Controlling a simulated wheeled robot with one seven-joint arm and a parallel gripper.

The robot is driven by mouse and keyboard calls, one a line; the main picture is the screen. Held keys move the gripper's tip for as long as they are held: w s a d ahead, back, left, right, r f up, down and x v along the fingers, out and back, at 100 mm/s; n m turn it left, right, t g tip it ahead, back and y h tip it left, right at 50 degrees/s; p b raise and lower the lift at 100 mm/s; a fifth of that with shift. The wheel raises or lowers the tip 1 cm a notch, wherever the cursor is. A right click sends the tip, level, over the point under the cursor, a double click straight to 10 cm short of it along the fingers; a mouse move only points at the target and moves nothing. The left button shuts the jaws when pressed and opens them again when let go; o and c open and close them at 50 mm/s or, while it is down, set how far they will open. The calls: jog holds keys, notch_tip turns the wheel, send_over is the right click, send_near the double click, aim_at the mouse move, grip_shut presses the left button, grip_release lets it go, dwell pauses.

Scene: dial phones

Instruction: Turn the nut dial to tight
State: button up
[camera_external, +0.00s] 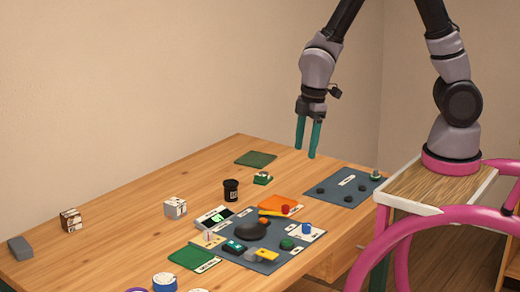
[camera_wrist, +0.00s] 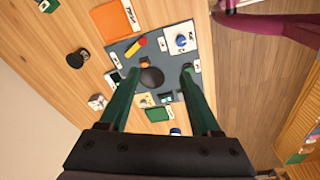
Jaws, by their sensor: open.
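My gripper (camera_external: 306,153) is open and empty, high above the table, with two long green fingers pointing down. In the wrist view my gripper (camera_wrist: 161,71) has its fingers spread over a slate-coloured board (camera_wrist: 121,48). On that board are a blue dial (camera_external: 306,228) on a white card, also in the wrist view (camera_wrist: 181,40), a green knob (camera_external: 287,243), and a black round piece (camera_external: 250,231), also in the wrist view (camera_wrist: 151,78). The labels are too small to read, so I cannot tell which is the nut dial or its setting.
A second slate mat (camera_external: 345,187) lies right. The table's left middle is mostly clear.

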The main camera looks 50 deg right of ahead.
aim_at(307, 225)
jog(key=s+a+f+n, duration=0.1)
jog(key=f, duration=0.6)
jog(key=s+a+f+n, duration=0.1)
jog(key=f+n, duration=0.1)
jog(key=f, duration=0.4)
jog(key=s+a+f+n+g+h, duration=0.1)
jog(key=f, duration=0.6)
jog(key=shift+s+a+f+n, duration=0.2)
jog(key=shift+a+f+n, duration=0.05)
jog(key=shift+f+n, duration=0.05)
grip_shut()
